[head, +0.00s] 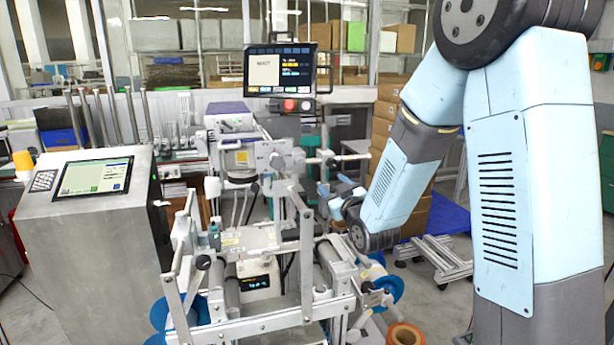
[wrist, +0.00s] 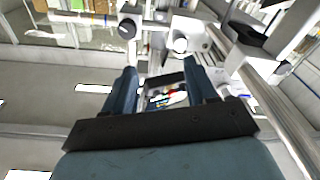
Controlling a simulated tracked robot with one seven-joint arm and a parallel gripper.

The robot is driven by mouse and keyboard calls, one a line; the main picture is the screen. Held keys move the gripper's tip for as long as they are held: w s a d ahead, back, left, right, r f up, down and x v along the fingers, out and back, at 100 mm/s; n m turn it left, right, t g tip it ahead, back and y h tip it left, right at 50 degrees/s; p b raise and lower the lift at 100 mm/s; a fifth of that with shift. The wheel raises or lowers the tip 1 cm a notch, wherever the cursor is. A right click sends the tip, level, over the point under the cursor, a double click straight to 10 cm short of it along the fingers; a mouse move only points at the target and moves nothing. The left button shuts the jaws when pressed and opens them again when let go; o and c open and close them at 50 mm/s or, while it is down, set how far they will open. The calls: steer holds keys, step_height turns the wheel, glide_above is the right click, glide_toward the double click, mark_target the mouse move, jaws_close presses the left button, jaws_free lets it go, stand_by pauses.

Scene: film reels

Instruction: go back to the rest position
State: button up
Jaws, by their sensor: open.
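My gripper (head: 338,200) is at the end of my light blue arm, beside the upper right part of the film-reel machine (head: 250,240) in the head view. In the wrist view my gripper (wrist: 160,82) shows two dark blue fingers spread apart, with nothing held between them. Machine parts, including a round knob (wrist: 180,45), show beyond the fingertips. I cannot tell how near the fingers are to the machine frame. An orange-brown film reel (head: 405,335) lies low at the front, and a blue reel (head: 385,290) is at the machine's right side.
A grey control cabinet (head: 95,210) with a screen stands at the left. A monitor (head: 280,72) is above the machine. Cardboard boxes (head: 385,120) are stacked behind my arm. A white wheeled frame (head: 435,258) stands on the floor at the right.

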steer(key=s+d+r+m+g+h, duration=0.3)
steer(key=s+d, duration=0.4)
steer(key=s, duration=0.4)
steer(key=s+d+r+m+g+h, duration=0.3)
steer(key=s+d+g, duration=0.3)
steer(key=s, duration=0.5)
steer(key=shift+s+d+r, duration=0.3)
steer(key=shift+d+r, duration=0.1)
steer(key=shift+d, duration=0.25)
steer(key=s+g, duration=0.1)
steer(key=s, duration=0.2)
steer(key=s+d+m+g, duration=0.1)
steer(key=s, duration=0.3)
steer(key=s+g, duration=0.1)
steer(key=s, duration=0.3)
steer(key=shift+d+m+h, duration=0.25)
steer(key=shift+m+h, duration=0.05)
steer(key=shift+m, duration=0.1)
steer(key=shift+c, duration=0.4)
steer(key=shift+s, duration=0.15)
steer(key=shift+c, duration=0.8)
steer(key=shift+d, duration=0.1)
steer(key=shift+c, duration=0.2)
